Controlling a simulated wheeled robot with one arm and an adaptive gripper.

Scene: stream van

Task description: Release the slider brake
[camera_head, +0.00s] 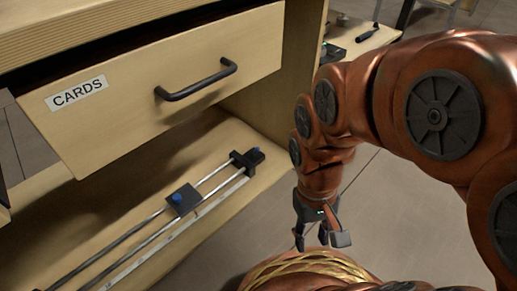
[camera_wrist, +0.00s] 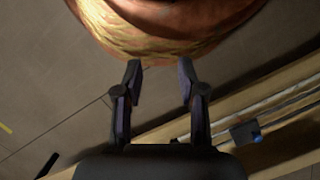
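A slider with two metal rails (camera_head: 135,231) lies on the wooden shelf under a drawer. A dark carriage (camera_head: 184,200) with a blue knob (camera_head: 177,198) sits partway along the rails. A dark end block (camera_head: 247,160) with another blue spot is at their far right end. My gripper (camera_head: 312,242) is to the right of the slider, off the shelf edge, pointing down, apart from it. In the wrist view my gripper (camera_wrist: 160,72) is open with nothing between its fingers. A dark block with a blue knob (camera_wrist: 257,138) shows there at the right; I cannot tell which block.
A pulled-out wooden drawer (camera_head: 170,85) labelled CARDS, with a black handle (camera_head: 197,82), overhangs the shelf (camera_head: 75,215). A wooden side panel (camera_head: 262,112) stands behind the end block. Open tiled floor (camera_head: 400,215) lies to the right. My copper-coloured base is below the gripper.

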